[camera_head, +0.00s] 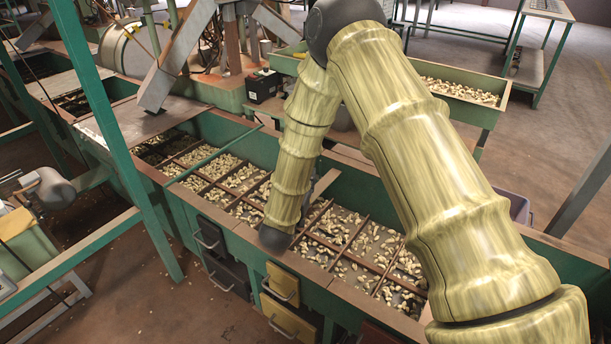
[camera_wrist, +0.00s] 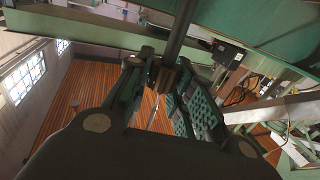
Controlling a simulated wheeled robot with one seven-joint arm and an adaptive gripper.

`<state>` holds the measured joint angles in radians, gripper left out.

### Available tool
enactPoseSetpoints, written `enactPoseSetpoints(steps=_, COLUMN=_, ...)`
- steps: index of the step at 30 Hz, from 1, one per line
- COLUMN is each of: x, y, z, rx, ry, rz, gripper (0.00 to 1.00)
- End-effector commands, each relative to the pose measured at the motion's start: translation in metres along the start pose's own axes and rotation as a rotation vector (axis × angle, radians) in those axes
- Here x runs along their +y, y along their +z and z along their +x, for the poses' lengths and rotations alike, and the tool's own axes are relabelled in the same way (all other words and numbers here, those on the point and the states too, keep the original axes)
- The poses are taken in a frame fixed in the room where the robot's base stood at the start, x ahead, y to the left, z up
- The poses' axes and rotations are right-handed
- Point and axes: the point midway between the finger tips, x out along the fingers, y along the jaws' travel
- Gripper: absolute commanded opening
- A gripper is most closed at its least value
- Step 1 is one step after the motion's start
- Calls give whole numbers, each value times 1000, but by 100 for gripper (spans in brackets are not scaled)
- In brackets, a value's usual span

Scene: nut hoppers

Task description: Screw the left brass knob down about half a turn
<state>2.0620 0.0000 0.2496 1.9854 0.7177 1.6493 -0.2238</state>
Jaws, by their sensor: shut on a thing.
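In the wrist view my gripper (camera_wrist: 165,82) reaches toward the top of the picture, with textured teal pads on its inner faces. Its fingertips are shut on a small dark brown ribbed piece, which looks like the brass knob (camera_wrist: 168,73). A dark upright rod (camera_wrist: 183,30) meets this piece from above in the picture. The fingers partly cover the knob, and its brass colour is hard to see in the shade. In the head view my arm comes down over the hopper, and neither my gripper nor a brass knob can be made out there.
A long green hopper (camera_head: 180,200) with divided compartments of nuts runs below my arm. Drawers with handles (camera_head: 283,287) are on its near side. A green post (camera_head: 110,130) stands at left. A second nut trough (camera_head: 485,113) lies behind. Open floor (camera_head: 556,85) shows at upper right.

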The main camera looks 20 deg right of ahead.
Motion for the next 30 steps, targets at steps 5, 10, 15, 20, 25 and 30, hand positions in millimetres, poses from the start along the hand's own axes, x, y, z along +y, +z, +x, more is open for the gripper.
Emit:
enactPoseSetpoints(steps=5, x=0, y=0, z=1, rx=0, ry=26, rz=-1, gripper=0)
enactPoseSetpoints(steps=10, x=1, y=0, z=1, rx=1, ry=31, rz=0, gripper=0)
enactPoseSetpoints(steps=15, x=1, y=0, z=1, rx=1, ry=31, rz=0, gripper=0)
enactPoseSetpoints(steps=20, x=1, y=0, z=1, rx=1, ry=30, rz=0, gripper=39)
enactPoseSetpoints(steps=25, x=0, y=0, z=1, rx=1, ry=29, rz=0, gripper=46)
enactPoseSetpoints(steps=30, x=0, y=0, z=0, rx=1, ry=29, rz=0, gripper=46)
